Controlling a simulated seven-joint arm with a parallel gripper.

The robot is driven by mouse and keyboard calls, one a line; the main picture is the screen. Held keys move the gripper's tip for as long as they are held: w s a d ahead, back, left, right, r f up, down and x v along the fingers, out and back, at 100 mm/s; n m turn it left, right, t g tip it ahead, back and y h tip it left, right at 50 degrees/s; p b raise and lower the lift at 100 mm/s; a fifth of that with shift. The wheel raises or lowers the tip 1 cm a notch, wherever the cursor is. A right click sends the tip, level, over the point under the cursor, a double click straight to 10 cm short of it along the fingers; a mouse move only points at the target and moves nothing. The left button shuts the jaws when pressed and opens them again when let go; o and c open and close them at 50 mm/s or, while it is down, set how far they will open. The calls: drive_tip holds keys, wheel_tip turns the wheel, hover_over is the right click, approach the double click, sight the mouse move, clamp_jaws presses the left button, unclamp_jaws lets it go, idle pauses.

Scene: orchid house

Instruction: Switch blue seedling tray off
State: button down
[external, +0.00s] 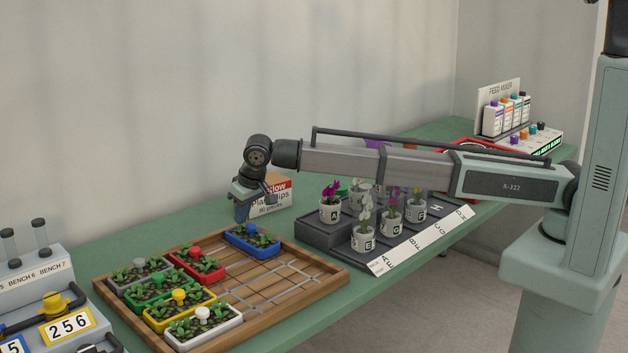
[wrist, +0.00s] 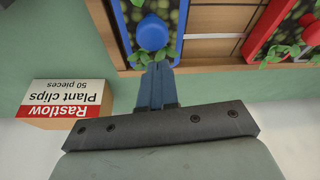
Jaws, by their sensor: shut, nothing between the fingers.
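The blue seedling tray (external: 265,251) sits at the far edge of the wooden frame (external: 318,287), with green seedlings and a round blue knob (external: 251,229) in it. In the wrist view the blue tray (wrist: 180,22) is at the top, cut off by the frame edge, and its blue knob (wrist: 152,33) shows clearly. My gripper (external: 241,218) is shut and empty, pointing down by the blue tray's far-left end. In the wrist view its fingertips (wrist: 157,66) appear just below the knob; I cannot tell whether they touch the tray.
A red tray (external: 211,277) with a red knob (wrist: 312,33) is nearby. Green (external: 152,302), yellow (external: 166,323) and white (external: 190,343) trays stand nearer. A plant clips box (external: 271,196) is behind my gripper. Potted orchids (external: 362,240) stand to the right.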

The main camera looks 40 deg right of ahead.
drive_tip(key=shift+s+d, duration=0.1)
drive_tip(key=shift+s, duration=0.5)
drive_tip(key=s, duration=1.8)
drive_tip(key=shift+s+f, duration=0.1)
drive_tip(key=shift+s, duration=0.3)
drive_tip(key=w, duration=0.3)
drive_tip(key=w+a+r, duration=0.1)
drive_tip(key=shift+w, duration=0.4)
drive_tip(key=v, duration=0.9)
drive_tip(key=shift+s+d+r, duration=0.2)
drive_tip(key=shift+s+r, duration=0.05)
drive_tip(key=shift+r, duration=0.1)
